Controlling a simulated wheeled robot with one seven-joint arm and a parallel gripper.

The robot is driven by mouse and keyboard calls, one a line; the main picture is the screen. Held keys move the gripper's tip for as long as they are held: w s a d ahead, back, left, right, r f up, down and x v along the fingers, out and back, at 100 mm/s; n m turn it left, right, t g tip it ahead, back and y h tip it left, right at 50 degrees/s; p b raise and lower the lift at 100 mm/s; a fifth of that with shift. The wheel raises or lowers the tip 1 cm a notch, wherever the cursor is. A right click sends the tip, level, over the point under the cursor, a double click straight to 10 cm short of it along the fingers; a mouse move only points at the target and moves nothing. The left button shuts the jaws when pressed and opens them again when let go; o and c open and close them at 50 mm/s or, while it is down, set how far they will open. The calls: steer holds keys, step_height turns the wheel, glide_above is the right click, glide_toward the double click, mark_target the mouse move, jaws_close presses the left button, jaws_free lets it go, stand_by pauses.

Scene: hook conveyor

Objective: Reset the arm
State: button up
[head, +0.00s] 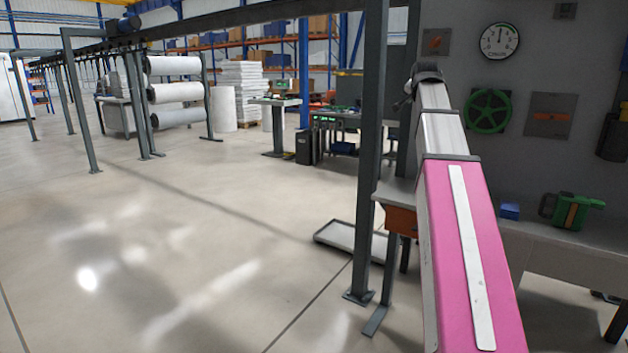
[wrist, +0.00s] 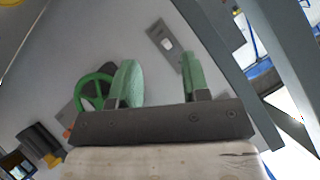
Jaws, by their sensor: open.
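My gripper (wrist: 158,82) shows in the wrist view with its two green fingers apart and nothing between them. In the head view my pink and grey arm reaches up and away on the right side, and its far end is near the grey wall panel. The gripper fingers cannot be made out in the head view.
A grey post (head: 370,150) stands just left of my arm. Right of it are a workbench (head: 560,238) with a blue box (head: 510,210) and a green can (head: 570,211), and a green handwheel (head: 488,111) on the wall. The floor (head: 180,230) at left is clear.

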steer(key=s+a+f+n+g+y, duration=0.1)
steer(key=s+a+f+n+g, duration=0.15)
steer(key=f, duration=0.95)
steer(key=s+a+f+n+g, duration=0.1)
steer(key=s+a+f, duration=0.15)
steer(key=f, duration=0.95)
steer(key=s+a+f+n+g+y, duration=0.1)
steer(key=a+f, duration=0.3)
steer(key=f, duration=0.7)
steer(key=s+a+f+n+g, duration=0.2)
steer(key=s+a+f+g, duration=0.1)
steer(key=s+f, duration=0.8)
steer(key=s+a+f+n+g, duration=0.3)
steer(key=s+f, duration=0.8)
steer(key=f, duration=0.6)
steer(key=shift+s+a+y, duration=0.35)
steer(key=shift+a+y, duration=0.05)
steer(key=shift+a, duration=0.45)
steer(key=shift+n+g, duration=0.25)
